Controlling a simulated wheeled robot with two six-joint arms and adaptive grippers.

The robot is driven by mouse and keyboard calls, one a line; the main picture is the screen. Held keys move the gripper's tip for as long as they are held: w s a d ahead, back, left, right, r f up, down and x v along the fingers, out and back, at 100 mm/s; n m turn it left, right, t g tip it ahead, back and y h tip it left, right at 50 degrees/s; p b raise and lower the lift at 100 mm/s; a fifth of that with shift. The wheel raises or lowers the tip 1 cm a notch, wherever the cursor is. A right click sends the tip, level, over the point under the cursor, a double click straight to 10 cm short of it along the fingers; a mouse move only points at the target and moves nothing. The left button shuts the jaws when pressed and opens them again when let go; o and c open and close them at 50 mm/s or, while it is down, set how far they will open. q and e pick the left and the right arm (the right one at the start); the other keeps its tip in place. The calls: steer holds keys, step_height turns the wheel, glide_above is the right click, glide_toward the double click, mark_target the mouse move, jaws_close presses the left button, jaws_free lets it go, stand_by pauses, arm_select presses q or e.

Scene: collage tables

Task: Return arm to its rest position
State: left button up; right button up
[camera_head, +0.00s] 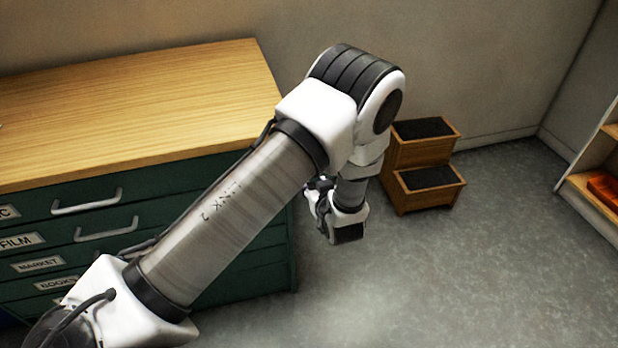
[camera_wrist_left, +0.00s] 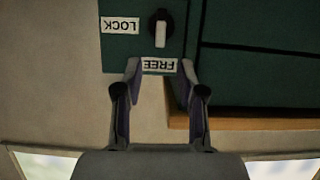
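My left arm reaches across the head view from the lower left, its wrist hanging beside the right end of the green drawer cabinet (camera_head: 272,262). My left gripper (camera_head: 318,196) is small and partly hidden there. In the left wrist view the gripper (camera_wrist_left: 160,72) shows two spread fingers with nothing between them. Beyond them, on a green panel (camera_wrist_left: 118,52), is a black knob with a white handle (camera_wrist_left: 161,30). The handle lies along the picture's vertical, towards an upside-down FREE label (camera_wrist_left: 159,65). A LOCK label (camera_wrist_left: 120,26) is at its left. I cannot tell whether a finger touches the panel.
The cabinet has a wooden top (camera_head: 130,100) and labelled drawers with handles (camera_head: 88,202). A wooden step stool (camera_head: 418,152) stands behind my wrist, near the wall. A shelf (camera_head: 590,190) with an orange-red item (camera_head: 605,188) is at the far right. The grey floor (camera_head: 460,270) between is clear.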

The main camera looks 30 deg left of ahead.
arm_select(q)
steer(key=v, duration=0.3)
steer(key=shift+s+d+r, duration=0.1)
steer(key=shift+s+d, duration=0.1)
steer(key=shift+s, duration=0.05)
steer(key=s+a+f+m+g+h+p, duration=0.2)
steer(key=s+f+m+g+h+p, duration=0.25)
steer(key=s+f, duration=0.95)
steer(key=s+d+m+g+h, duration=0.2)
steer(key=s+d+h, duration=0.1)
steer(key=s, duration=0.5)
steer(key=s+d+m+g+h, duration=0.2)
steer(key=s+d, duration=0.3)
steer(key=s, duration=0.3)
steer(key=shift+d+f+m+g+h+b, duration=0.2)
steer(key=shift+m+g+h+b, duration=0.15)
steer(key=shift+m+h+b, duration=0.15)
steer(key=shift+s, duration=0.2)
